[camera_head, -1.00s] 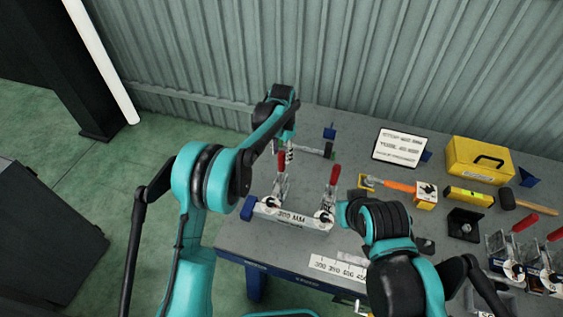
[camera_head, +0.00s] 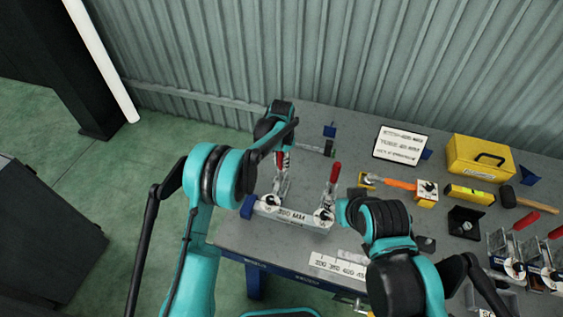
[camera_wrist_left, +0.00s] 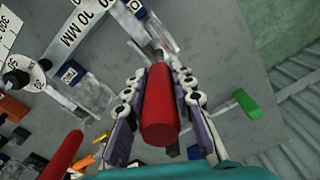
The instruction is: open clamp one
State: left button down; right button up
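Two upright toggle clamps with red handles stand at the ends of a white bar marked in MM (camera_head: 292,214) on the bench. The left clamp (camera_head: 281,188) has its red handle (camera_wrist_left: 160,110) between the fingers of my left gripper (camera_wrist_left: 160,78). A narrow gap shows on both sides of the handle, so the fingers look open around it. In the head view my left gripper (camera_head: 283,152) hides the handle's top. The right clamp's handle (camera_head: 335,172) stands free. My right arm reaches over the bench's front; its gripper is not visible.
To the right lie a sign (camera_head: 401,146), a yellow toolbox (camera_head: 480,160), an orange-handled tool (camera_head: 398,184), a mallet (camera_head: 520,201) and more red-handled clamps (camera_head: 510,250). A label strip (camera_head: 340,266) lies at the front edge. A corrugated wall stands behind the bench.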

pick_arm(q)
jog(key=w+g, duration=0.1)
jog(key=w+d+g+y+b, duration=0.1)
jog(key=shift+w+f+g, duration=0.2)
jog(key=shift+w+g, duration=0.1)
jog(key=shift+w, duration=0.05)
dwell(0.5)
jog(key=c, duration=1.3)
grip_release()
jog(key=shift+s, duration=0.1)
jog(key=shift+r, duration=0.1)
jog(key=shift+v, duration=3.65)
